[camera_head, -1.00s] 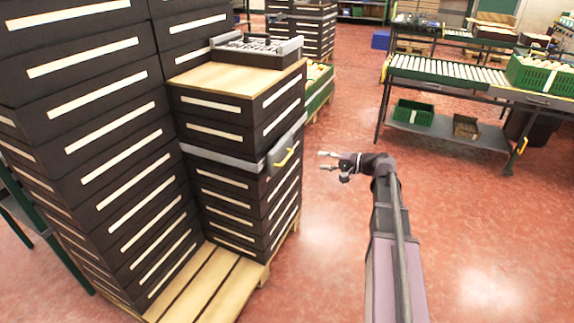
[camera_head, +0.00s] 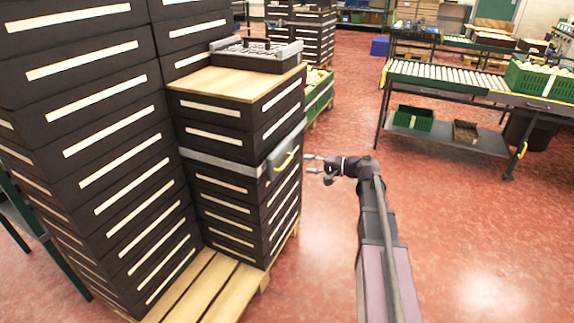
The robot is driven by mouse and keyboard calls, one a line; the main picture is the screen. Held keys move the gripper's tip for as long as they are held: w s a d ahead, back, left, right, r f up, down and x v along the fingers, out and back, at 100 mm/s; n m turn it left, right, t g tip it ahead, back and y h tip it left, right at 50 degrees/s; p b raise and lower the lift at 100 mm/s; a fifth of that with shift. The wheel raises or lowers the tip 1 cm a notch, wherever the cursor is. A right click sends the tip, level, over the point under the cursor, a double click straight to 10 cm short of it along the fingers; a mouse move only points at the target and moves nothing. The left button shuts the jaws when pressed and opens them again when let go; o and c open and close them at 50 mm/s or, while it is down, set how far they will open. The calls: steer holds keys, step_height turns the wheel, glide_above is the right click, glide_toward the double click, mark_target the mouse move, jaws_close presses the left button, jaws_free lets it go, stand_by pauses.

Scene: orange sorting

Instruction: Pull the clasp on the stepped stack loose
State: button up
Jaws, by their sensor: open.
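The stepped stack of dark crates with pale label strips stands at the left, its lower step (camera_head: 228,118) topped by a wooden board. A grey strap (camera_head: 222,162) runs around the lower step. The clasp (camera_head: 285,153) is a grey plate with a yellow handle (camera_head: 284,162) on the right face of that step, lying on the strap. My gripper (camera_head: 308,165) is open and empty, just right of the yellow handle, its fingers pointing left at it. A small gap shows between the fingertips and the handle.
The stack sits on a wooden pallet (camera_head: 205,280). A green crate (camera_head: 319,95) stands behind. A roller conveyor (camera_head: 450,75) with a green crate (camera_head: 540,80) is at the right. The red floor between is clear.

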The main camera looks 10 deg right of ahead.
mark_target(287, 161)
steer(key=b+x, duration=0.1)
steer(key=x, duration=0.8)
steer(key=shift+b, duration=0.3)
steer(key=shift+s, duration=0.1)
jaws_close()
